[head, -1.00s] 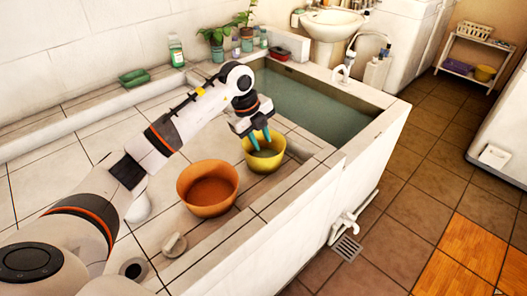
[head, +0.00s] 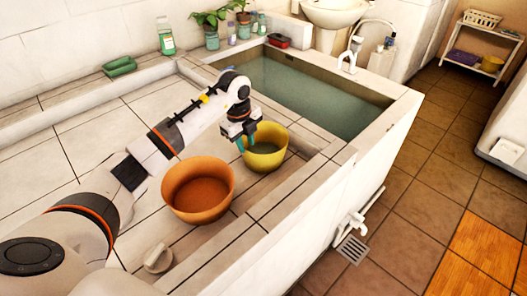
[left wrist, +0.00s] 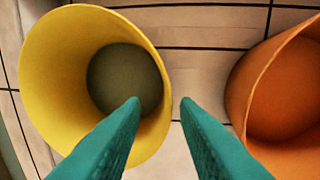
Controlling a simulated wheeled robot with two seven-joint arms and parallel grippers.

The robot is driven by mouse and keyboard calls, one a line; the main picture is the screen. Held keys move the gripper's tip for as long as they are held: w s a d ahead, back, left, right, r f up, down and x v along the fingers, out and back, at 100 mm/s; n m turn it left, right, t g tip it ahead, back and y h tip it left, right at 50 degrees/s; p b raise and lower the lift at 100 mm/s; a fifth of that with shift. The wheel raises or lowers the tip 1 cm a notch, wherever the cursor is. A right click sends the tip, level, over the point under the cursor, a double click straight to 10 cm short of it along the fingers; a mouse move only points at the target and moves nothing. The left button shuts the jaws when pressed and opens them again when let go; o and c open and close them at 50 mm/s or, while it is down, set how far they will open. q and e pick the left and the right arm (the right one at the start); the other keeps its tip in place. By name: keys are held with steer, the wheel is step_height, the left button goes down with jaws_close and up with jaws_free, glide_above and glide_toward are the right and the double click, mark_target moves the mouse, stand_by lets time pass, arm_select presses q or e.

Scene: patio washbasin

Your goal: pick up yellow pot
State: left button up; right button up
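The yellow pot (head: 274,151) stands upright on the white tiled ledge, beside the basin. My left gripper (head: 247,145) is at the pot's left rim, with its teal fingers apart and pointing down. In the left wrist view the yellow pot (left wrist: 55,62) is seen from above, with a dark bottom. There one fingertip of the left gripper (left wrist: 161,104) overlaps the pot's rim and the other is over the gap towards the orange pot. Whether the fingers touch the pot I cannot tell. My right gripper is not in view.
An orange pot (head: 198,190) stands close by on the near left, also in the left wrist view (left wrist: 285,90). The water-filled basin (head: 310,98) lies behind. A white knob-like object (head: 158,258) is nearer. Tiles to the left hold a green dish (head: 119,66) at the back.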

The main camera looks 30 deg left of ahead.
mark_target(248, 154)
arm_select(q)
steer(key=shift+w+d+f+p, duration=0.1)
steer(key=shift+f+p, duration=0.1)
steer(key=shift+f, duration=1.4)
steer(key=shift+w+d+f+p, duration=0.1)
steer(key=shift+f+p, duration=0.05)
steer(key=shift+f, duration=1.4)
steer(key=shift+r, duration=0.1)
jaws_close()
